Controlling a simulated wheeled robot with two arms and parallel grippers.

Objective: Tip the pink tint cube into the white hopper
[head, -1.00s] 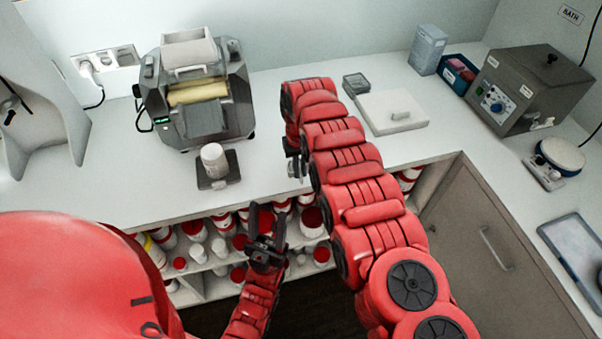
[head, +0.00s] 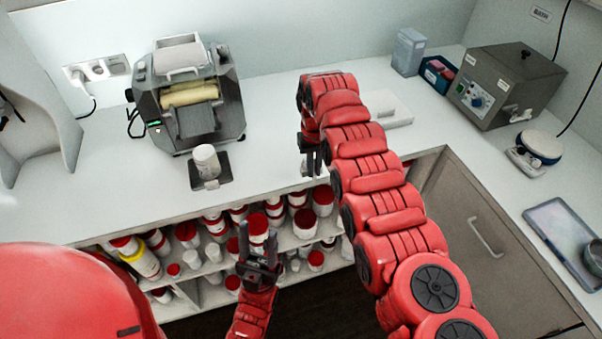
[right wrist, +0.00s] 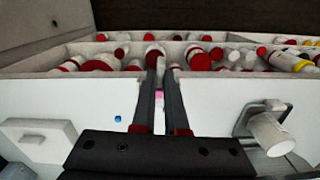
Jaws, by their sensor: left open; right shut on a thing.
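The white hopper (head: 182,56) is the open box on top of the grey mill (head: 218,117), at the back left of the counter in the head view. My right gripper (head: 311,168) is over the counter's front part, right of the mill. In the right wrist view its fingers (right wrist: 163,68) are close together on something pale and narrow, mostly hidden. A small pink patch, perhaps the pink tint cube (right wrist: 159,95), shows between the fingers; I cannot tell whether it is held or lies behind them. My left gripper (head: 258,240) is open in front of the shelves.
A white jar (head: 205,162) stands on a dark pad in front of the mill. A white lidded slab (head: 388,108) lies behind my right arm. Shelves of red-capped jars (head: 323,200) are below the counter. A grey heater box (head: 505,85) stands at right.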

